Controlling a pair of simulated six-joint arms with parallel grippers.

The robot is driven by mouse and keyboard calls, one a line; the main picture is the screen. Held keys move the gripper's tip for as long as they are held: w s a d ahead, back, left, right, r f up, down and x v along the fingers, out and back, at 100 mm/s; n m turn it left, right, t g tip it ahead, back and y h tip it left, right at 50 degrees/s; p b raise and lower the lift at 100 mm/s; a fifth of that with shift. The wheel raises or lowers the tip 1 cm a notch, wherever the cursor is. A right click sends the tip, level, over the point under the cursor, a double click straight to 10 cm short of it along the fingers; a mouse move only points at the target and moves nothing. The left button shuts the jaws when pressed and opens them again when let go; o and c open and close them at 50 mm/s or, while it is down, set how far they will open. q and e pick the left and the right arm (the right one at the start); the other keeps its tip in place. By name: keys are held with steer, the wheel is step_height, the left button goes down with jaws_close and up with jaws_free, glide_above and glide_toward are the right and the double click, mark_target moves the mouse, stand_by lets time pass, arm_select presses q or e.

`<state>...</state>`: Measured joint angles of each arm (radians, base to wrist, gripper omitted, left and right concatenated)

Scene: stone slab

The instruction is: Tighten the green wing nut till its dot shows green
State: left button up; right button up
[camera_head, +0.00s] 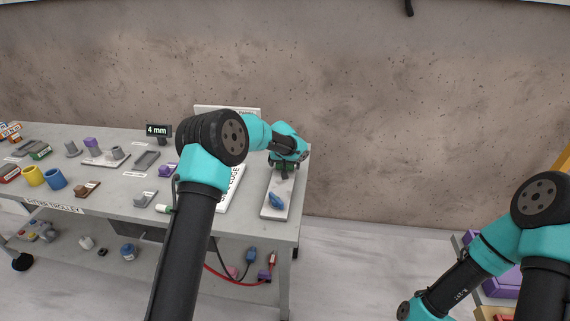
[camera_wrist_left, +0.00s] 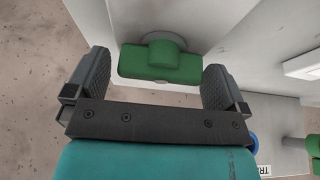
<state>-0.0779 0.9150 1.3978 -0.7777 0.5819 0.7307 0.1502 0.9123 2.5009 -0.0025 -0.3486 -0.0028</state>
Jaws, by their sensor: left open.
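The green wing nut (camera_wrist_left: 160,64) shows in the left wrist view, a rounded bar with a central hub on a round grey base against a pale plate. In the head view my left gripper (camera_head: 285,172) is over the far end of a narrow pale plate (camera_head: 269,209) and mostly hides the green nut. No dot on the green nut can be made out. My right arm is at the lower right, its gripper out of frame.
A blue wing nut (camera_head: 277,201) is on the near end of the same plate. A white lettered board (camera_head: 230,190) stands left of it. The grey trolley (camera_head: 115,190) carries cups, blocks and a "4 mm" display (camera_head: 158,130). Concrete wall (camera_head: 420,130) is behind.

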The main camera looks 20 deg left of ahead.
arm_select(q)
steer(key=c, duration=0.8)
steer(key=shift+c, duration=0.2)
steer(key=shift+m, duration=0.6)
steer(key=m+h, duration=0.1)
steer(key=m, duration=0.1)
steer(key=shift+d+m+h, duration=0.1)
steer(key=shift+m+h, duration=0.2)
steer(key=shift+m, duration=0.1)
steer(key=shift+d+m+g+h, duration=0.1)
steer(key=shift+m+g+h, duration=0.4)
steer(key=shift+m, duration=1.7)
steer(key=shift+h, duration=0.3)
steer(key=o, duration=0.8)
steer(key=shift+o, duration=0.2)
